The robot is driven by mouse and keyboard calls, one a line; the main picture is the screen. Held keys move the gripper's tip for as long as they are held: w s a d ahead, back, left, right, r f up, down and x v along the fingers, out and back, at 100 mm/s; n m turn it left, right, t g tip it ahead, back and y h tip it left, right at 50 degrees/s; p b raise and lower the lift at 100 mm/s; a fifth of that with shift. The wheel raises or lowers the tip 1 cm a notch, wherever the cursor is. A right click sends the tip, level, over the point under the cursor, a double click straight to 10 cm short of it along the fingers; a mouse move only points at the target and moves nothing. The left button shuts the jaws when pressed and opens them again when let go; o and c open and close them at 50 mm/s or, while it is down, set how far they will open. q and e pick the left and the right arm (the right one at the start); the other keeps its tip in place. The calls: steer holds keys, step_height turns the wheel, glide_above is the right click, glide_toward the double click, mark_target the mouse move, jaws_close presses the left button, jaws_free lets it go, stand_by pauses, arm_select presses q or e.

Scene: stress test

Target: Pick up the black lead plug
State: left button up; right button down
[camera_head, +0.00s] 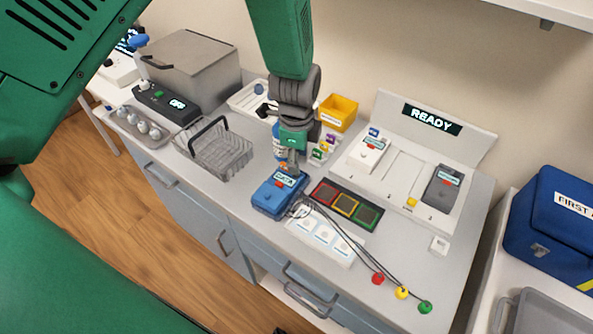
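My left gripper (289,168) points down over the back end of a blue box (278,194) labelled DATA. The fingers are small and dark here, and I cannot tell whether they touch the box or are open. Thin dark leads (335,228) start near the box's right end, in a small loop, and run to the front right. They end in a red ball (378,279), a yellow ball (402,292) and a green ball (425,307). I cannot make out a separate black plug among the leads. My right gripper is not in view.
A red, yellow and green pad (346,204) and a white card (325,241) lie beside the box. A wire basket (222,150) stands left. A white READY station (412,180) stands behind right. A yellow bin (338,111) is at the back. The counter's front right has free room.

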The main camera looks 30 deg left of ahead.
arm_select(q)
steer(key=shift+w+a+f+p, duration=0.15)
steer(key=shift+f+p, duration=0.15)
steer(key=shift+f, duration=1.05)
steer(key=shift+w+a+f+p, duration=0.15)
steer(key=shift+f+p, duration=0.15)
steer(key=shift+f, duration=1)
steer(key=shift+s, duration=0.1)
jaws_close()
